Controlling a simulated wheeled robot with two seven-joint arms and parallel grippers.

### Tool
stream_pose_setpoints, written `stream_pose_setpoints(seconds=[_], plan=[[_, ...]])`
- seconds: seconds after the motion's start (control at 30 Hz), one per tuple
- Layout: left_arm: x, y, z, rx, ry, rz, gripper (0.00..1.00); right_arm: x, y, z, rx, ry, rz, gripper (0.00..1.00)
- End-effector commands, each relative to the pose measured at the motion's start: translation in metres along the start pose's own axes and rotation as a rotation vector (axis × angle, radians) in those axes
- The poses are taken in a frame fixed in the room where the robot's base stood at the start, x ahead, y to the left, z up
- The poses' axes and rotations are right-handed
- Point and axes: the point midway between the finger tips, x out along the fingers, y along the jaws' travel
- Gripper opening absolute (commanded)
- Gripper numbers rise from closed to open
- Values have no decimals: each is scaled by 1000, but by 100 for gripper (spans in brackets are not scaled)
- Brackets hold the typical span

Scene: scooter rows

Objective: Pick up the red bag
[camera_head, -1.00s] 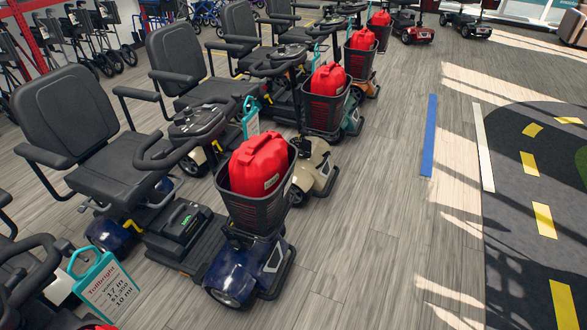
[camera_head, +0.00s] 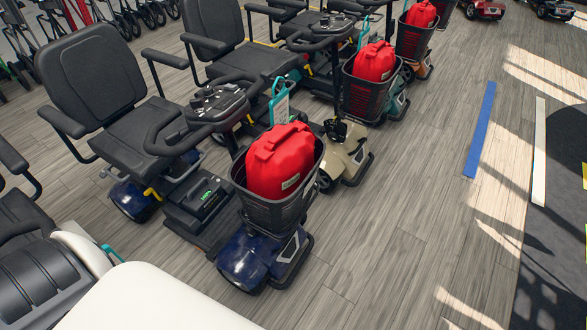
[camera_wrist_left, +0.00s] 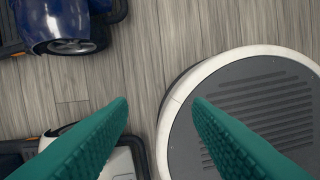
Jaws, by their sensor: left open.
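A red bag (camera_head: 283,163) sits upright in the black basket (camera_head: 283,212) at the front of the nearest blue scooter (camera_head: 252,258) in the head view. More red bags sit in baskets farther back, one at the middle right (camera_head: 374,61) and one behind it (camera_head: 420,14). My left gripper (camera_wrist_left: 160,101) shows in the left wrist view as two teal fingers, apart with nothing between them. It is above the floor, with part of a blue scooter (camera_wrist_left: 67,20) at the upper left. No red bag shows in that view. My right gripper is not in view.
Scooters with black seats (camera_head: 112,95) stand in a row running to the back right. A teal tag (camera_head: 279,101) hangs near the second scooter. The wooden floor (camera_head: 400,250) right of the row is clear, with a blue strip (camera_head: 480,130) on it.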

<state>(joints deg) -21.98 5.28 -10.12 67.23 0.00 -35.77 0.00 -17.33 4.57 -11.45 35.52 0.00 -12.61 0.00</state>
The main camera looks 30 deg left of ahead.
Motion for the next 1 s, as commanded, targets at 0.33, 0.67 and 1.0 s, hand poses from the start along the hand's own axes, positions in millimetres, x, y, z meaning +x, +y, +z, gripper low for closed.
stream_pose_setpoints(seconds=[0.33,0.67,1.0], plan=[[-94,6,74,-12,-56,7,45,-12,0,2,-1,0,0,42],[-217,26,130,-31,-153,35,45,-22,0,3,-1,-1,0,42],[-306,93,208,-65,-467,107,45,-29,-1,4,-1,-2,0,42]])
